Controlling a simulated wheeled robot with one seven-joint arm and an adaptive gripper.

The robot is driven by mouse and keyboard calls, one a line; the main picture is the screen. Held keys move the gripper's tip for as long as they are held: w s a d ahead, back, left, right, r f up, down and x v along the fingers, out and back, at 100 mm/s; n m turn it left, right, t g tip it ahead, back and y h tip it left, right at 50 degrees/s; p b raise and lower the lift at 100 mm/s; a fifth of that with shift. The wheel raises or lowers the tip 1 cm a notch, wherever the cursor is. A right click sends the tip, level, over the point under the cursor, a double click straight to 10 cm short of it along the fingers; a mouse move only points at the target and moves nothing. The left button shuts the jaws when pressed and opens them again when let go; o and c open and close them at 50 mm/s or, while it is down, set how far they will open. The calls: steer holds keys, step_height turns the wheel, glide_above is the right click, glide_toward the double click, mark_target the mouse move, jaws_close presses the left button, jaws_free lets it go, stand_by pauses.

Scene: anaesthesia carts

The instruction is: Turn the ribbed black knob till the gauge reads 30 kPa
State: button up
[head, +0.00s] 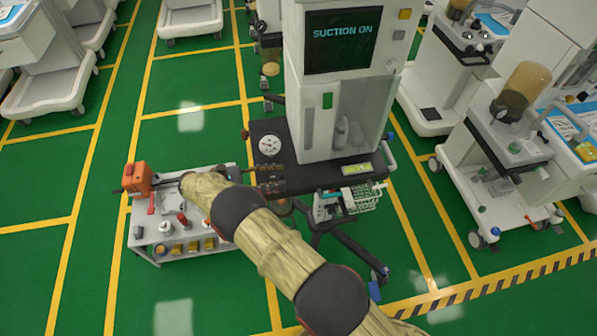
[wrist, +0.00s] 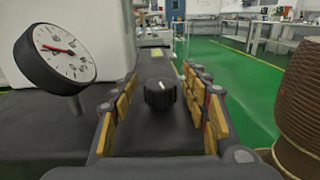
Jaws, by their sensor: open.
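The ribbed black knob (wrist: 160,95) stands on the dark top of the suction cart, with a white mark near the top of its face. The round gauge (wrist: 68,54) is on a short stem to its left; it also shows in the head view (head: 270,145). Its red needle points left and slightly up; the figures are too small to read surely. My gripper (wrist: 160,108) is open, its yellow-padded fingers at either side of the knob in the wrist view, with visible gaps. In the head view my gripper (head: 270,179) is small, and the knob cannot be made out.
The cart's white tower (head: 335,85) with a "SUCTION ON" screen (head: 341,40) rises beside the dark shelf (head: 310,178). A low white cart (head: 185,225) with an orange device (head: 138,178) stands at left. More carts stand at right. Green floor is open at left.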

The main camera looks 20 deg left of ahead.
steer(key=shift+f+n+t+y+b, duration=0.15)
steer(key=shift+n+t+y+b, duration=0.45)
steer(key=shift+b, duration=0.95)
steer(key=shift+n+t+b, duration=0.4)
steer(key=shift+t+b, duration=0.4)
steer(key=shift+b, duration=0.25)
steer(key=shift+y+b, duration=0.3)
steer(key=shift+y, duration=0.1)
